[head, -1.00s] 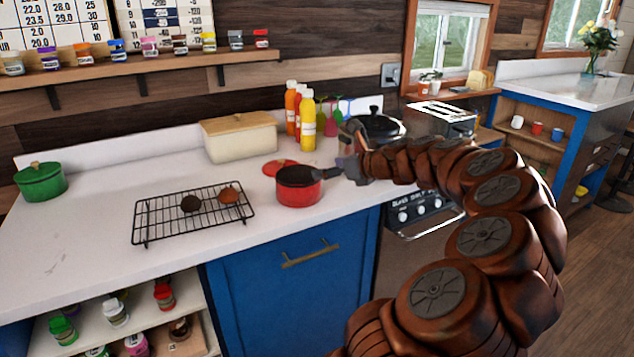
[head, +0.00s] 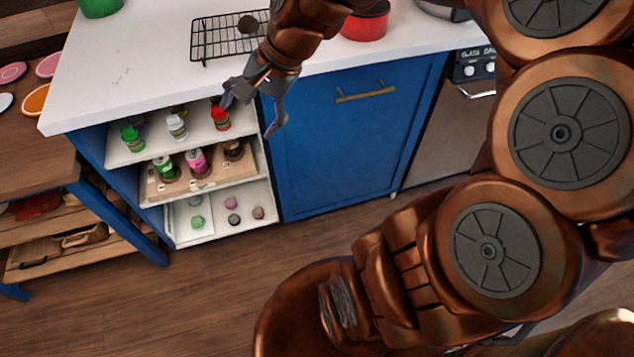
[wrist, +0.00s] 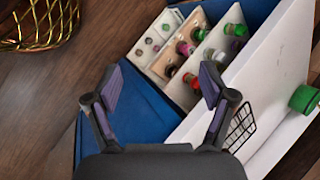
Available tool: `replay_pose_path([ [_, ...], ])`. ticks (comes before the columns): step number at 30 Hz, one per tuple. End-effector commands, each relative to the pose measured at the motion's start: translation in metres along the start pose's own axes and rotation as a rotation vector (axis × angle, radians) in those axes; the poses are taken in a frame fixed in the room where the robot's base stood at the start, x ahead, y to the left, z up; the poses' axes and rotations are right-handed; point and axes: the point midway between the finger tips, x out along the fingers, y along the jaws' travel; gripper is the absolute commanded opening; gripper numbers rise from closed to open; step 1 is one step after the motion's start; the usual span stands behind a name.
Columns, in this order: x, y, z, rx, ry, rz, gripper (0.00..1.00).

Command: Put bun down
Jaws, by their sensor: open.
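A dark round item (head: 248,24), perhaps a bun, lies on the black wire rack (head: 208,45) on the white counter (head: 130,70). I cannot tell for sure what it is. My arm covers the rack's right part in the head view. My gripper (head: 252,112) is open and empty, pointing down in front of the counter's edge, by the open shelves. In the wrist view my gripper (wrist: 160,88) has its fingers spread with nothing between them. Part of the rack (wrist: 240,127) shows there beyond the right finger. No bun is in my gripper.
Open shelves (head: 215,185) with several jars stand under the counter, left of a blue cabinet door (head: 330,150). A red pot (head: 366,26) and a green pot (head: 98,6) stand on the counter. A golden wire basket (wrist: 40,22) shows in the wrist view.

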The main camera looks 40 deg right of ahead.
Motion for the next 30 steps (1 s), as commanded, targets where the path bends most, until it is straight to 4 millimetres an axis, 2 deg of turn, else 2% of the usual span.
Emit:
replay_pose_path([
  [1,0.008,0.018,0.025,-0.140,-0.006,0.082,0.82],
  [3,0.017,0.051,0.053,-0.330,-0.029,0.202,0.82],
  [6,0.021,0.097,0.079,-0.570,-0.066,0.355,0.82],
  [9,0.018,0.138,0.094,-0.749,-0.110,0.476,0.82],
  [13,0.012,0.173,0.101,-0.891,-0.160,0.577,0.82],
  [18,0.009,0.187,0.104,-0.953,-0.183,0.618,0.82],
  [26,0.008,0.187,0.104,-0.953,-0.184,0.618,0.82],
  [30,0.000,0.182,0.106,-0.952,-0.184,0.617,0.82],
])
